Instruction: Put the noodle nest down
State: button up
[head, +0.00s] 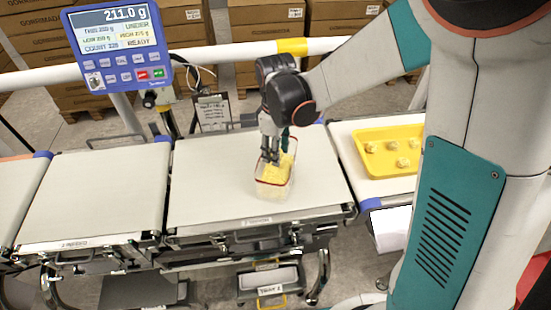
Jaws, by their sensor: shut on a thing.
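My gripper (271,159) points down over a clear tub (273,191) with a red rim, which stands on the middle weighing belt (205,190). My gripper is shut on a yellow noodle nest (274,172), with the fingertips at the tub's mouth. Yellow noodles show inside the tub. The held nest is partly hidden by the fingers, and I cannot tell whether it touches the noodles below it.
A yellow tray (362,134) with several noodle nests sits on the right belt. The blue weigher display (117,42) reads 211.0 g and UNDER. The left belt (85,195) is empty. A white rail runs behind, with cardboard boxes beyond.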

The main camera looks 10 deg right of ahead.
aim_at(276, 169)
jog(key=shift+f+b, duration=0.5)
jog(key=shift+f, duration=1.4)
jog(key=shift+f, duration=0.1)
jog(key=shift+f+b, duration=0.45)
jog(key=shift+b, duration=0.05)
jog(key=shift+f, duration=0.1)
jog(key=o, duration=0.8)
